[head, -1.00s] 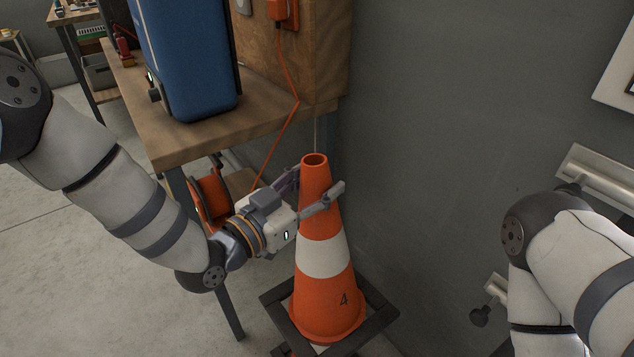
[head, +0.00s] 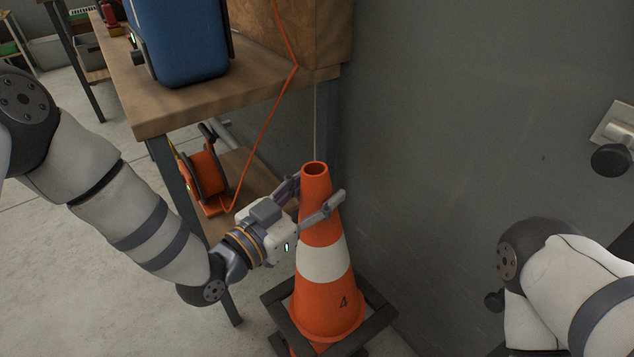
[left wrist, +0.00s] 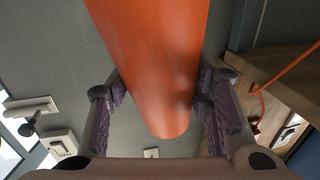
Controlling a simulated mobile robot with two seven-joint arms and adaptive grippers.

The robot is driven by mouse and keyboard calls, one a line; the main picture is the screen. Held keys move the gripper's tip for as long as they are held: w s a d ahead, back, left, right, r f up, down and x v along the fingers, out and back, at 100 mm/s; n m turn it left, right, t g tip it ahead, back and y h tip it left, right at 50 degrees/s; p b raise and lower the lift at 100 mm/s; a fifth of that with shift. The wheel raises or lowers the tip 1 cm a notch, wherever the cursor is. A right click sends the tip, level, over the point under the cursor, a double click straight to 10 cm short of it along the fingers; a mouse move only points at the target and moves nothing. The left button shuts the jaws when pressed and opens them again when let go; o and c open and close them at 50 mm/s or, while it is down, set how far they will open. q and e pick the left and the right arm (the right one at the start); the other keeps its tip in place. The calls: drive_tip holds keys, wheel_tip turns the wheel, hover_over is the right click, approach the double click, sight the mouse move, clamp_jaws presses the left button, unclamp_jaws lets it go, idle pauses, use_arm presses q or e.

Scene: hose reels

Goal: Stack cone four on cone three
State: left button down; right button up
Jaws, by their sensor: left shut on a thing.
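An orange cone (head: 327,301) with a white band and the number 4 stands upright in the head view, its square dark base (head: 372,325) below it. Part of another orange piece shows under that base at the lower edge; I cannot tell whether it is cone three. My left gripper (head: 316,199) is shut on the upper part of cone four, one finger on each side. In the left wrist view the orange cone (left wrist: 155,65) lies between both finger pads. My right arm shows at the right, but its gripper is out of view.
A wooden workbench (head: 165,113) with a blue box (head: 180,45) stands at the left. An orange hose reel (head: 206,178) sits on its lower shelf, with an orange cord running up. A grey wall (head: 450,130) is close behind the cone. Wall fittings (head: 612,160) show at right.

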use_arm(q)
wheel_tip(320, 180, down, 34)
drive_tip(key=b, duration=2.1)
drive_tip(key=shift+s+b, duration=0.15)
drive_tip(key=shift+b, duration=0.15)
use_arm(e)
drive_tip(key=s+f+g, duration=0.1)
drive_tip(key=s+f, duration=0.3)
drive_tip(key=f, duration=0.5)
drive_tip(key=s+f+g, duration=0.2)
drive_tip(key=s+f, duration=0.2)
drive_tip(key=f, duration=0.5)
drive_tip(key=shift+a, duration=0.2)
drive_tip(key=shift+f, duration=0.1)
use_arm(q)
drive_tip(key=c, duration=1.1)
unclamp_jaws()
drive_tip(key=o, duration=0.4)
drive_tip(key=shift+f, duration=0.1)
use_arm(e)
drive_tip(key=shift+w, duration=0.15)
